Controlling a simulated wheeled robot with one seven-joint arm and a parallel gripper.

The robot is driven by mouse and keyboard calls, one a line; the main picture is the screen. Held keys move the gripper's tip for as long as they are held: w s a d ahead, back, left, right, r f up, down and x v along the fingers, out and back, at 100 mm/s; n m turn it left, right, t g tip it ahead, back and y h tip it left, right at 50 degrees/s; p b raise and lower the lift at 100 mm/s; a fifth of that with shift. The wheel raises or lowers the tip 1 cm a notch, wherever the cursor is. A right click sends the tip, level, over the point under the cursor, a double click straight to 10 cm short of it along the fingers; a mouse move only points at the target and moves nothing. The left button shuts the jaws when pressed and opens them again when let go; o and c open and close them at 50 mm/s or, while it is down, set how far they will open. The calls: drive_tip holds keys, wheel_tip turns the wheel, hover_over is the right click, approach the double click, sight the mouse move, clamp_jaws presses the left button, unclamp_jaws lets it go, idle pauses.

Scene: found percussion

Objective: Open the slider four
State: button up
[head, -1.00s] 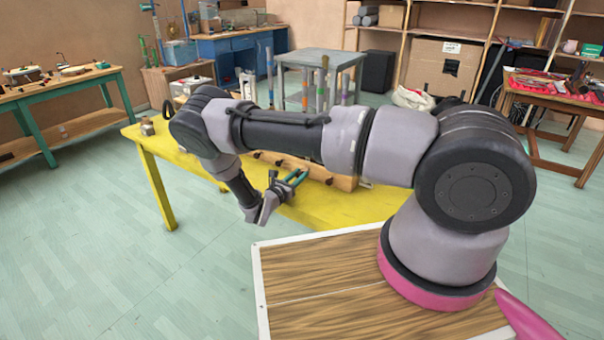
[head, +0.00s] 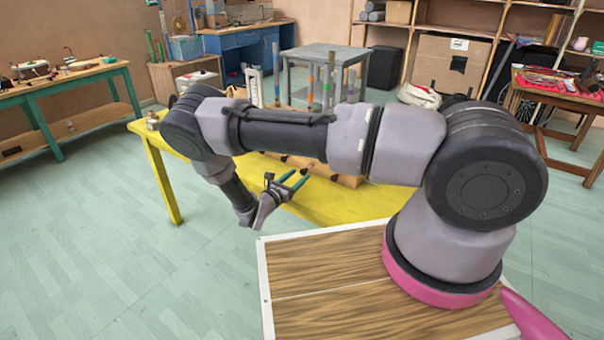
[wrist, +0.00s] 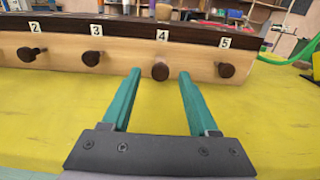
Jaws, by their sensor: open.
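In the wrist view a long wooden box with a dark top edge carries dark round knobs under number labels. The slider four knob (wrist: 160,71) sits under label 4 (wrist: 162,36), ahead of the space between my two green fingertips. My gripper (wrist: 160,74) is open, with nothing visible between its fingers. Whether the fingertips reach beside the knob is hard to tell. In the head view my gripper (head: 297,180) is over the yellow table's near edge, in front of the wooden box (head: 346,180), which my arm partly hides.
Knob two (wrist: 26,54), knob three (wrist: 92,58) and knob five (wrist: 226,70) stand along the same box front. The yellow table (head: 345,205) is bare in front of the box. A small metal object (head: 152,120) sits at the table's far left corner.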

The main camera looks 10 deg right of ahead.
drive_tip(key=v, duration=0.7)
drive_tip(key=shift+s, duration=0.1)
drive_tip(key=s+d+r+m+g+y, duration=0.2)
drive_tip(key=d+r+m+g, duration=0.3)
drive_tip(key=r, duration=0.4)
drive_tip(key=s+d+r+m+g+y, duration=0.2)
drive_tip(key=r+m+g, duration=0.2)
drive_tip(key=r+m, duration=0.45)
drive_tip(key=s+d+r+m+g+y, duration=0.1)
drive_tip(key=d+r+m+g, duration=0.35)
drive_tip(key=r, duration=0.65)
drive_tip(key=s+d+r+m+t+y, duration=0.1)
drive_tip(key=s+r+m+t+y, duration=0.3)
drive_tip(key=s+r, duration=0.5)
drive_tip(key=s+d+r+m+t+y, duration=0.2)
drive_tip(key=s+r+m+t+y, duration=0.2)
drive_tip(key=s+r+m, duration=0.5)
wheel_tip(320, 180, up, 6)
drive_tip(key=shift+s+d+f+y, duration=0.2)
drive_tip(key=shift+s+y, duration=0.3)
drive_tip(key=shift+y, duration=0.4)
